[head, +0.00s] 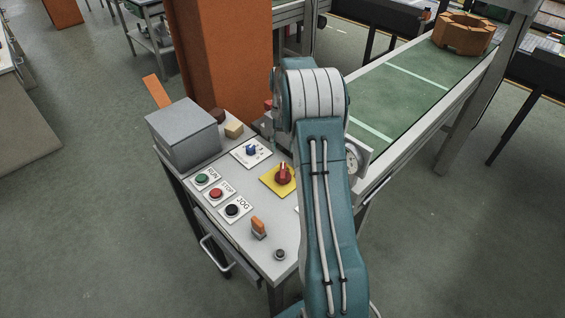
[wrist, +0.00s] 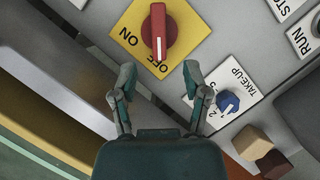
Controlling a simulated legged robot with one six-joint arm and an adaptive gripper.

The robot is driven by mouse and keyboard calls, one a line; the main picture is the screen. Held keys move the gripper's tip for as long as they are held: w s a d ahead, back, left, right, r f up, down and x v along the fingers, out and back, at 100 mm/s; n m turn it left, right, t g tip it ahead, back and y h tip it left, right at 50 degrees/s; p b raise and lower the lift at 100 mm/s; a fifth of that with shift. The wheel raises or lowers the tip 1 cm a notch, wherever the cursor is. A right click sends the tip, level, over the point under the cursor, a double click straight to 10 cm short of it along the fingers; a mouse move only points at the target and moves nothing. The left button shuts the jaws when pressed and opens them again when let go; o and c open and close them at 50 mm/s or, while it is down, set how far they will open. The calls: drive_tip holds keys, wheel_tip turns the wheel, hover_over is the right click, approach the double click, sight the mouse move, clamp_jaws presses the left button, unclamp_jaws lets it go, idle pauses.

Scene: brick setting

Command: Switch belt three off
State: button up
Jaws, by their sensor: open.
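The red rotary switch (wrist: 158,32) sits on a yellow plate (wrist: 186,14) marked ON and OFF. It also shows in the head view (head: 284,174) on the light grey console top. In the wrist view its handle lies upright in the picture, and the end with a white mark is beside the word OFF. My gripper (wrist: 159,75) is open and empty, its two fingertips apart just below the plate in the wrist view, clear of the handle. My arm hides the gripper in the head view. I see no label reading belt three.
A blue take-up knob (wrist: 228,102) is close to the right finger. The console (head: 224,255) also carries green RUN (head: 202,179), red STOP (head: 217,193) and black JOG (head: 232,210) buttons, an orange lever (head: 259,228) and a grey box (head: 183,133). A green conveyor belt (head: 405,92) runs behind.

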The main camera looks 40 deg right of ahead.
drive_tip(key=v, duration=0.4)
idle(0.4)
drive_tip(key=s+a+r+n+t+h, duration=0.1)
drive_tip(key=s+a+r+n+t, duration=0.1)
drive_tip(key=s+a+r, duration=0.45)
drive_tip(key=s+a+r+n+t+h, duration=0.1)
drive_tip(key=s+a+r+n+t, duration=0.15)
drive_tip(key=a+r, duration=0.65)
drive_tip(key=s+a+n+t, duration=0.1)
drive_tip(key=s+a+t, duration=0.1)
drive_tip(key=s+a, duration=0.3)
drive_tip(key=s+a+n+t, duration=0.1)
drive_tip(key=s+a, duration=0.3)
drive_tip(key=s, duration=0.8)
drive_tip(key=shift+a+n+t+h, duration=0.3)
drive_tip(key=shift+a+n+t, duration=0.1)
drive_tip(key=shift+t, duration=0.45)
